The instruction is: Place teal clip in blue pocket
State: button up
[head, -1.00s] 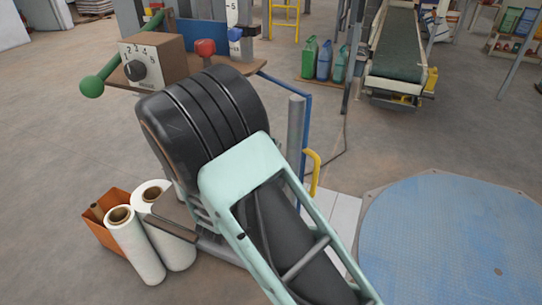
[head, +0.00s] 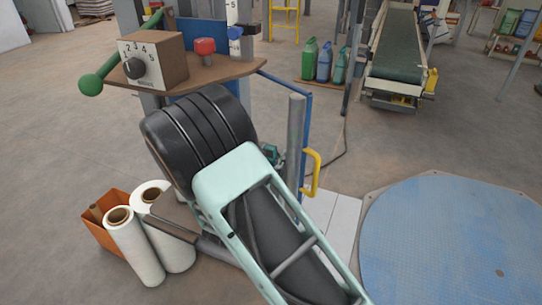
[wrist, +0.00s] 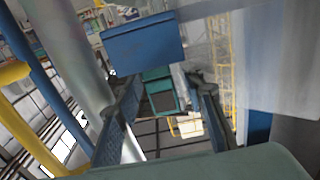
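In the wrist view my gripper (wrist: 163,88) has its two dark fingers on either side of a teal clip (wrist: 161,92), which fills the space between the fingertips. Finger contact is partly hard to make out. In the head view a small teal piece (head: 270,153) shows just past my arm, beside the grey post. The blue pocket (wrist: 145,43) is straight ahead in the wrist view, just above and beyond the clip, slightly to the left. Its inside is hidden. My forearm hides most of the gripper in the head view.
A grey post (head: 294,140) with a yellow handle (head: 311,173) stands close to the gripper's right. A brown shelf (head: 230,75) carries a dial box (head: 152,62) and red knob (head: 205,46). White rolls (head: 135,245) stand lower left. A blue round platform (head: 450,240) lies right.

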jog(key=shift+r, duration=0.25)
jog(key=v, duration=1.2)
jog(key=shift+p, duration=0.3)
jog(key=shift+f, duration=0.15)
